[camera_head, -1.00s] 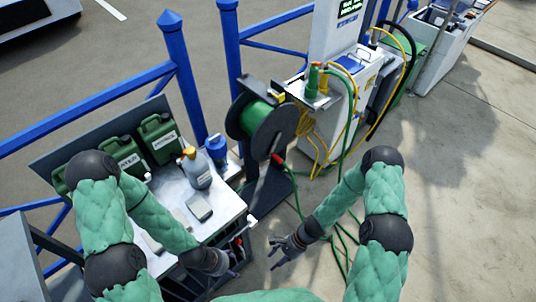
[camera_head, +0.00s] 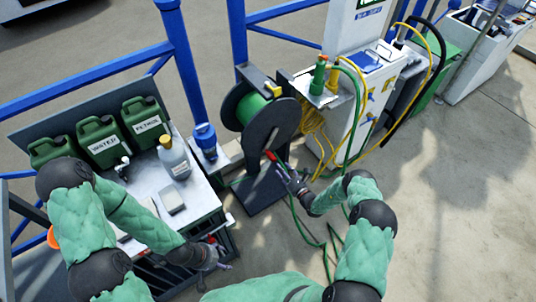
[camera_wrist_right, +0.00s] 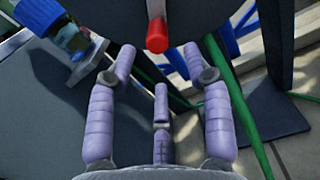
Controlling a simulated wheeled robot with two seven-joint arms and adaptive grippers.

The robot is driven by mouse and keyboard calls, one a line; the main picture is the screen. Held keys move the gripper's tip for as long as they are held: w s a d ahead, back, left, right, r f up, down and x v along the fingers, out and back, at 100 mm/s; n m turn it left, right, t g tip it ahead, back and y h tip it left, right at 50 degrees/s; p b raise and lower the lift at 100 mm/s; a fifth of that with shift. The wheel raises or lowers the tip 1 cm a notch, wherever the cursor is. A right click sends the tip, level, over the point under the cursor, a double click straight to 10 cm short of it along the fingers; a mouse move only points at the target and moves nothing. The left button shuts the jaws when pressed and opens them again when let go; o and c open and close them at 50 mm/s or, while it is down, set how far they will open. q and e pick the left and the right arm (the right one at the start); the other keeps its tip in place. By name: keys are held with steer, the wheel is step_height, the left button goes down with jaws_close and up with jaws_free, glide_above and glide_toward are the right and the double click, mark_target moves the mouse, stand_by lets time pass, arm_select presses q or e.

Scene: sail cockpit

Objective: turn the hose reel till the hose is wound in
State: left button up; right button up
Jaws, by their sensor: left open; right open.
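The hose reel (camera_head: 270,125) stands at the centre of the head view, a dark disc with green hose on its drum. A red handle (camera_head: 271,156) sticks out low on the disc; it also shows in the right wrist view (camera_wrist_right: 157,36). The green hose (camera_head: 300,222) trails from near the reel over the floor in loose loops. My right gripper (camera_head: 287,172) is open just beside the handle; in the wrist view its fingers (camera_wrist_right: 158,62) are spread, with the handle just beyond their tips. My left gripper (camera_head: 222,262) is open and empty by the bench's front edge.
A white service unit (camera_head: 345,125) with a coiled yellow hose (camera_head: 315,125) stands right of the reel. Floor at right is clear.

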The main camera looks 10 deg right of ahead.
mark_target(270, 155)
steer(key=b+x, duration=0.3)
steer(key=x, duration=0.7)
steer(key=shift+w+a, duration=0.15)
steer(key=shift+a, duration=0.05)
jaws_close()
